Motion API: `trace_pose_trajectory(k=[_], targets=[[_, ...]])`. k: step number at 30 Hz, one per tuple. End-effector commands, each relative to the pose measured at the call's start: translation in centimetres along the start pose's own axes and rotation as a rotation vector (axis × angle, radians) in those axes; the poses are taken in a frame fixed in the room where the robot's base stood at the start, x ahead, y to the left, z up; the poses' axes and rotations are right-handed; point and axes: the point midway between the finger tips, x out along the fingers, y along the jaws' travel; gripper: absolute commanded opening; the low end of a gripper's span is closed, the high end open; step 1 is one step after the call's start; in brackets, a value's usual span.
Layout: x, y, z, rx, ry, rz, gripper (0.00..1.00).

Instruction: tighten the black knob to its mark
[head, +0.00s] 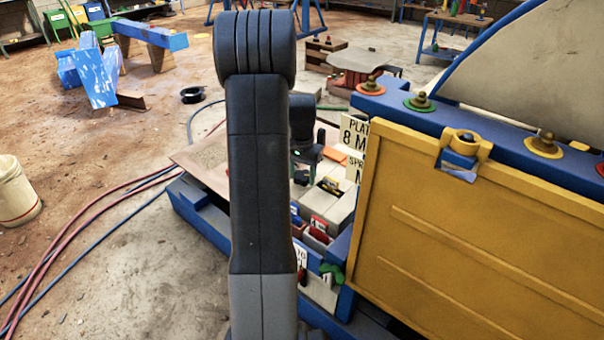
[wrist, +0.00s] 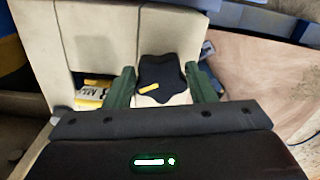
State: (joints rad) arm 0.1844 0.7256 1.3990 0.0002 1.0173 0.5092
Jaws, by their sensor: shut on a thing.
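The black knob (wrist: 162,75) is a lobed dark knob with a short yellow pointer stripe on it, in the middle of the wrist view on a pale block face. My gripper (wrist: 161,84) has its two green fingers on either side of the knob, shut on it. The yellow stripe lies nearly level, tilted a little. In the head view my gripper (head: 305,173) is partly behind my own arm, over the pale blocks, and the knob cannot be made out there. No mark for the knob can be made out clearly.
A yellow-and-white label (wrist: 92,92) with dark print lies left of my gripper. In the head view, a large yellow panel (head: 470,230) stands close on the right, below a blue beam (head: 490,135). Red and blue hoses (head: 90,225) cross the floor on the left.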

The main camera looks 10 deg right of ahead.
Motion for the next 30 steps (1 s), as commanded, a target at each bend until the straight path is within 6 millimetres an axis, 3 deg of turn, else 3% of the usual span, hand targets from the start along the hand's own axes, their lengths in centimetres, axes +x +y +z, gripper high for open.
trace_pose_trajectory(k=[30], targets=[[-0.14, 0.32, -0.2, -0.5, 0.003, 0.0, 0.27]])
